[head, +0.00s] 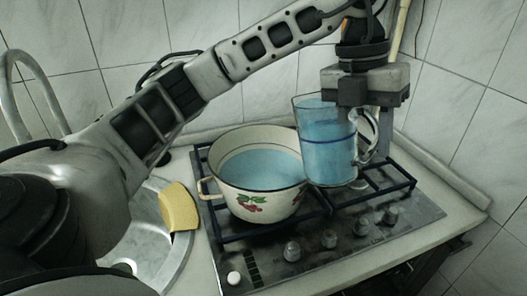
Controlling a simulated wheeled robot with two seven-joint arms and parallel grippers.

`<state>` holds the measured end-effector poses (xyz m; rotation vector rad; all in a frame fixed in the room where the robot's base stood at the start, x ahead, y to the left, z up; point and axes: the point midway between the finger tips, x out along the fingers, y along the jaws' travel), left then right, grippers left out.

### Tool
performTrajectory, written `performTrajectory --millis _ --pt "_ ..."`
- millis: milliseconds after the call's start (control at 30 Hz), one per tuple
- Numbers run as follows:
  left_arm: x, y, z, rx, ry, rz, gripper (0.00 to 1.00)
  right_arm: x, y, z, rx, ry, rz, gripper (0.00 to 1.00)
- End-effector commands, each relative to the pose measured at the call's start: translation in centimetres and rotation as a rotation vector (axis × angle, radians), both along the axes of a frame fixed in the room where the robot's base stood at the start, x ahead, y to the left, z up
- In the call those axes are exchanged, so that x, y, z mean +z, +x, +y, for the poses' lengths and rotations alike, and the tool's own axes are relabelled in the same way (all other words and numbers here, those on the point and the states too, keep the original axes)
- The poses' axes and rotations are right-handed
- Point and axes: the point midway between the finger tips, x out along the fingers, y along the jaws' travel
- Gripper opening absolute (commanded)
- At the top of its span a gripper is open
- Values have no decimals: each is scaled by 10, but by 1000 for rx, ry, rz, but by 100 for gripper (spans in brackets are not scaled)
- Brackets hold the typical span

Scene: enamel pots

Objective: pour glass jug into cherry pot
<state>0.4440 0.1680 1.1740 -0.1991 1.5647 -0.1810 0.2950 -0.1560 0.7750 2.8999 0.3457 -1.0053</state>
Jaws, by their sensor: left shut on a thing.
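The glass jug (327,147) is clear, holds blue liquid and stands nearly upright on the right side of the pot. My left gripper (366,128) is at the jug's handle side, shut on the jug; its fingertips are partly hidden. The cherry pot (256,197) is cream enamel with a dark rim and red cherries, and it stands on the left of the stove grate. Blue liquid (262,170) is visible inside the pot. The jug overlaps the pot's right rim in the head view; I cannot tell whether they touch. My right gripper is not in view.
The pot stands on a gas stove (395,222) with dark grates and several knobs along the front. A yellow sponge (178,207) lies at the sink's edge (150,245) on the left. A tap (30,75) rises at the far left. Tiled walls close off the back.

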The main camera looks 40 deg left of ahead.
Motion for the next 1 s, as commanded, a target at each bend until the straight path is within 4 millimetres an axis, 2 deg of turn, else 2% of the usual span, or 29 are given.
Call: performTrajectory --millis 1000 --pt "16 0 17 2 -181 -5 0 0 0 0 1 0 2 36"
